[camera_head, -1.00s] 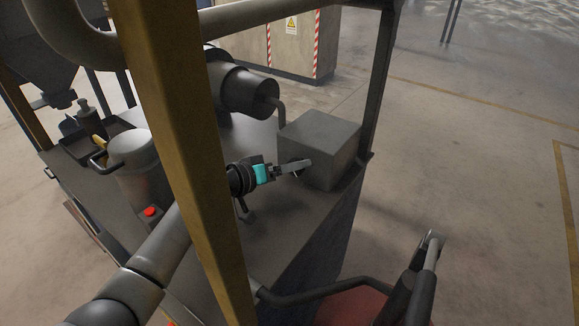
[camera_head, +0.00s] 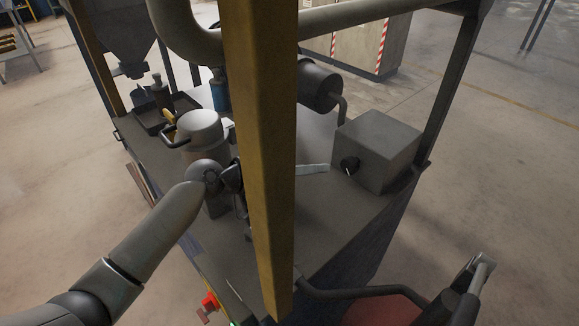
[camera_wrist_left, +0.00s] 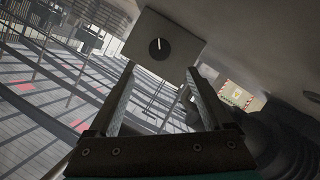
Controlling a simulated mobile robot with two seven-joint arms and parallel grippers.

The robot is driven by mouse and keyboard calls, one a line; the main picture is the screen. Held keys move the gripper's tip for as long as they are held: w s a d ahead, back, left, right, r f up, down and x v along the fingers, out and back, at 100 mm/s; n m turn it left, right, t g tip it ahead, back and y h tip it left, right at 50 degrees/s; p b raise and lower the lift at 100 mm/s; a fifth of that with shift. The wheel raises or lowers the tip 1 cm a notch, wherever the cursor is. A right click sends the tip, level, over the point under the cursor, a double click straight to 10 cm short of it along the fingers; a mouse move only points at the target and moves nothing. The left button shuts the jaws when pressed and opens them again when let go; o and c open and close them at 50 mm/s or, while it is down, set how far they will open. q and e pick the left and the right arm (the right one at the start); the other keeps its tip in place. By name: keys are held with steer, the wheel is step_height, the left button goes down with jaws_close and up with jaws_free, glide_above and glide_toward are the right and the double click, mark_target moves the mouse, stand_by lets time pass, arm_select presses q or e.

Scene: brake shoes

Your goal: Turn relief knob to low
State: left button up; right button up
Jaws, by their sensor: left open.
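The relief knob (camera_head: 350,165) is a small dark round knob on the front face of a grey box (camera_head: 383,142) at the right end of the bench. In the left wrist view the knob (camera_wrist_left: 159,47) shows face-on, with a white pointer line directed nearly up in that tilted picture. No setting label is readable. My left gripper (camera_wrist_left: 160,72) is open and empty, with the knob beyond its fingertips and apart from them. In the head view the yellow post hides most of this gripper; a pale finger (camera_head: 313,169) shows right of the post, short of the knob.
The yellow post (camera_head: 258,150) stands in front of the bench and crosses my left arm's line. A grey canister (camera_head: 200,130) and a dark cylinder (camera_head: 319,85) stand on the bench. The bench top (camera_head: 310,210) before the box is largely bare.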

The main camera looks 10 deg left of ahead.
arm_select(q)
steer(key=v, duration=0.4)
steer(key=m+t+y+p, duration=0.1)
steer(key=m+y+p, duration=0.3)
steer(key=p, duration=0.7)
glide_toward(347, 165)
steer(key=shift+m+h, duration=0.4)
steer(key=shift+h, duration=0.1)
steer(key=x, duration=0.8)
steer(key=shift+a+f, duration=0.25)
steer(key=shift+f, duration=0.1)
steer(key=shift+b+x, duration=0.35)
steer(key=shift+x, duration=0.5)
steer(key=shift+r, duration=0.15)
